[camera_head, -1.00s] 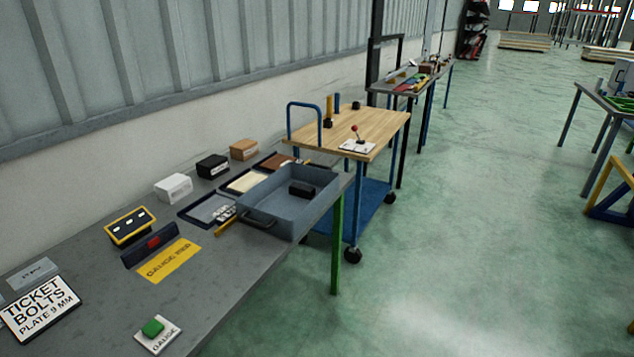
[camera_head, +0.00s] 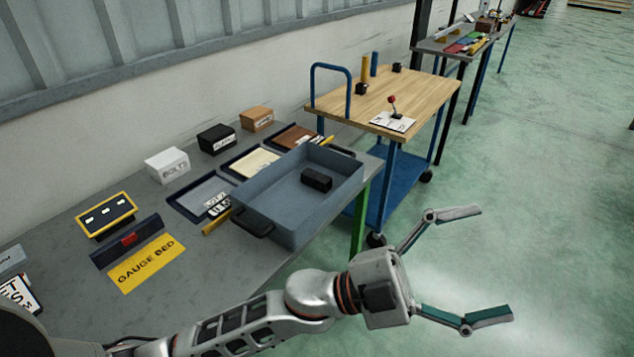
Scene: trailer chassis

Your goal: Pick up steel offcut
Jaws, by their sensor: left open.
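A dark block (camera_head: 317,180) lies in the open grey-blue tray (camera_head: 262,197) at the far end of the grey table. It may be the steel offcut, but I cannot tell for sure; no other clear offcut shows. My left gripper (camera_head: 494,262) is open and empty, its fingers spread wide. It hangs over the green floor, right of and in front of the tray, well apart from the block. My right gripper is not in view.
White, black and brown boxes (camera_head: 257,119) stand along the table's back, behind shallow trays. A yellow gauge bed plate (camera_head: 147,262) lies nearer. A wooden-topped blue cart (camera_head: 430,95) stands beyond the table. The floor on the right is clear.

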